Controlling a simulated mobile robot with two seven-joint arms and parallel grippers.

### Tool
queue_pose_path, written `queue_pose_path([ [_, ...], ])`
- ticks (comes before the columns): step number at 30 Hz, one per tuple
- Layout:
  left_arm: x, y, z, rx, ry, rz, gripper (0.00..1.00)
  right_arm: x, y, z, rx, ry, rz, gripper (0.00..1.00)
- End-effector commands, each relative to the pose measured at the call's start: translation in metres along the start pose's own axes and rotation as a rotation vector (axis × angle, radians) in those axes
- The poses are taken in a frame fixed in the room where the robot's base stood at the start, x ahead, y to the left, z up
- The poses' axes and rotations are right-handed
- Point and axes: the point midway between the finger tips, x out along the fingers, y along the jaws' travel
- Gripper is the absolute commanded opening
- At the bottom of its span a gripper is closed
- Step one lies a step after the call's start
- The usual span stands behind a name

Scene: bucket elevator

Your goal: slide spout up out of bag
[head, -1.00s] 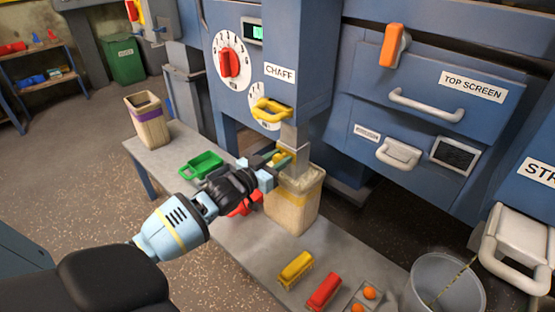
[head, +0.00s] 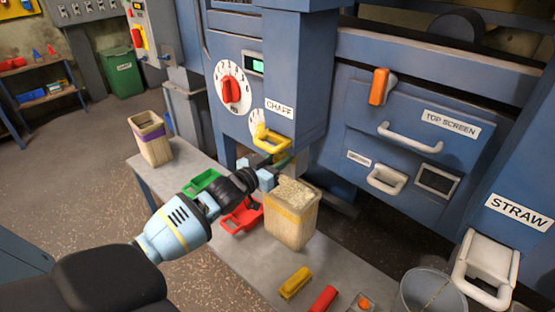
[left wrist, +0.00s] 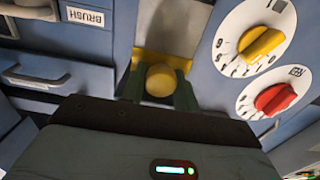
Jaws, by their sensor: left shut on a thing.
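My left gripper (head: 279,163) is shut on the yellow knob (left wrist: 161,80) of the spout, under the CHAFF housing (head: 294,75). In the left wrist view its green fingers (left wrist: 160,92) flank the round knob. The grey spout is mostly hidden behind the gripper in the head view. The tan bag (head: 291,222) with a yellow band stands upright on the bench just below the gripper. Its top shows pale chaff across the mouth, and the spout's lower end appears clear above it. My right gripper is not in view.
A green tray (head: 201,184) and a red tray (head: 240,217) lie left of the bag. Another bag (head: 151,140) stands at the bench's far end. Yellow (head: 295,282) and red (head: 323,299) items lie in front.

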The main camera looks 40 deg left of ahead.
Motion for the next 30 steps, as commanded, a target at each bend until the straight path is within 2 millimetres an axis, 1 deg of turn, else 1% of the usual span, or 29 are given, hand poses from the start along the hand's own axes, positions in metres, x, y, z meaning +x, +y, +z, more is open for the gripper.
queue_pose_path([
  [1,0.001,-0.001,-0.009,0.001,0.019,0.001,0.0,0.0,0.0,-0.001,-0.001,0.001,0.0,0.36],
  [2,0.001,-0.001,-0.009,0.001,0.019,0.001,0.34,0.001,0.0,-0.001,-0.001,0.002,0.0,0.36],
  [6,0.001,-0.001,-0.007,0.001,0.015,0.001,0.52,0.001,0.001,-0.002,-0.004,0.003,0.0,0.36],
  [14,0.0,0.0,-0.004,0.0,0.009,0.0,0.52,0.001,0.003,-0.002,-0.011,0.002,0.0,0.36],
  [17,-0.003,0.0,-0.003,0.0,0.008,0.0,0.52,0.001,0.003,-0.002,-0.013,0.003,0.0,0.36],
  [20,-0.012,0.0,-0.003,0.0,0.007,0.001,0.52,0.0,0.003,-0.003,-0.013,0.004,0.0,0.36],
  [30,-0.057,-0.001,-0.004,0.0,0.009,0.001,0.52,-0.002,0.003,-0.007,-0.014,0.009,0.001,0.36],
])
